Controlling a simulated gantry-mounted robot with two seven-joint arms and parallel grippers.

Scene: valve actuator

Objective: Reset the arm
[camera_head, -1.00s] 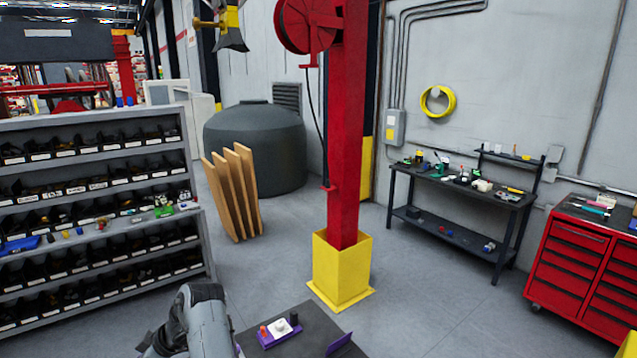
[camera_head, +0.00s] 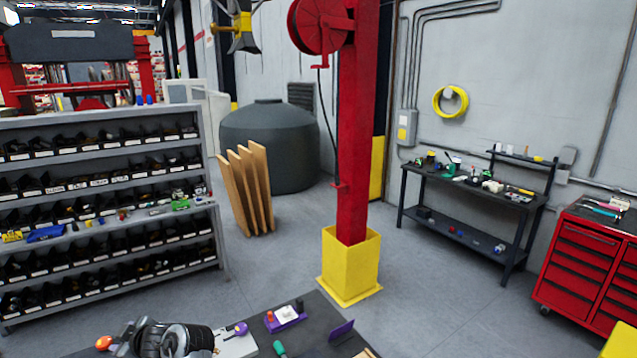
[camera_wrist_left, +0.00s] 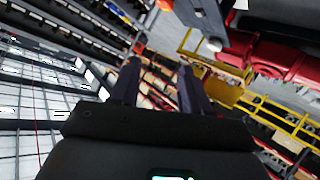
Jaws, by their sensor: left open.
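My left gripper (camera_wrist_left: 159,66) is open in the left wrist view, with its two dark fingers apart and nothing visible between them. On this table are a purple base with a white block and a red knob (camera_head: 287,316), a purple knob (camera_head: 241,328) on a light plate, a green handle (camera_head: 280,349) and a purple bracket (camera_head: 342,329). An orange ball (camera_head: 104,343) shows left of my arm. My right gripper is out of view.
A grey shelf of black bins (camera_head: 100,215) stands at the left. A red post in a yellow base (camera_head: 350,268) stands behind the table. A black workbench (camera_head: 470,185) and a red tool cabinet (camera_head: 590,265) are at the right. The floor between is clear.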

